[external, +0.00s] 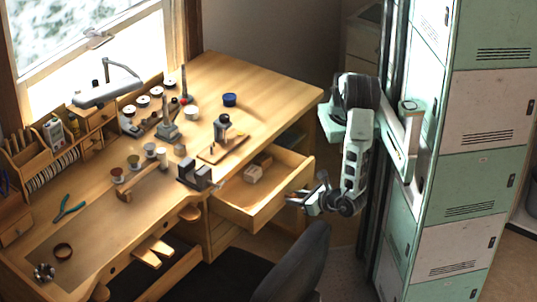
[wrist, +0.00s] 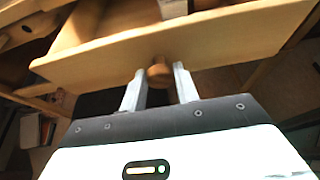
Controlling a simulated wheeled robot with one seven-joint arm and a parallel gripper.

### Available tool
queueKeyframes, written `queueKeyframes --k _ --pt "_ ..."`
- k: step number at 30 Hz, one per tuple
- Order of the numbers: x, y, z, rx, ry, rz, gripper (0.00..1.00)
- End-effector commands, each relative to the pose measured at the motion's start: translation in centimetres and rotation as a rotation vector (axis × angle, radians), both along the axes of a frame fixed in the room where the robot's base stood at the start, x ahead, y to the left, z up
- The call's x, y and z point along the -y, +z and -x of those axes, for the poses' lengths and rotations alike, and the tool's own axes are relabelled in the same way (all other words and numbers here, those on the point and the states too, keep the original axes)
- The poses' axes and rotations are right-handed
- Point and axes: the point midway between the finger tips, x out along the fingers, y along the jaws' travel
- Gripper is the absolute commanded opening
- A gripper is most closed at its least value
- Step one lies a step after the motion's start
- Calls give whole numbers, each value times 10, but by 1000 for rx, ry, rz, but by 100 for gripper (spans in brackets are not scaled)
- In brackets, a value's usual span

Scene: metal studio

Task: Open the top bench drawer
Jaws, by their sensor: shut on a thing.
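The top bench drawer (external: 262,208) is pulled well out of the right part of the wooden workbench, with its inside showing in the external view. Small pale items lie in it. In the wrist view its wooden front (wrist: 225,42) crosses the top of the picture. A round wooden knob (wrist: 160,74) stands out from that front. My gripper (wrist: 159,80) has its two fingers on either side of the knob, shut on it. In the external view my gripper (external: 298,200) is at the drawer's front, and the knob is too small to make out there.
The workbench top (external: 270,82) holds a lamp (external: 108,88), several jars, a blue bowl (external: 229,100) and tools. A dark chair (external: 297,268) stands close below the drawer. Green and white lockers (external: 475,160) stand to the right of my arm.

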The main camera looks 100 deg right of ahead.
Motion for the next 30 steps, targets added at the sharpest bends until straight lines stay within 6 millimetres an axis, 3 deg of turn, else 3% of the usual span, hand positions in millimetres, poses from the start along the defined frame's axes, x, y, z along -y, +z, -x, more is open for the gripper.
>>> queueKeyframes --k 13,14,15,30 --pt "-3 -1 3 -1 -1 0 0" --pt "-3 -1 3 -1 -1 0 39" --pt "-3 -1 3 -1 -1 0 50" --pt "-10 6 9 0 2 -1 51"
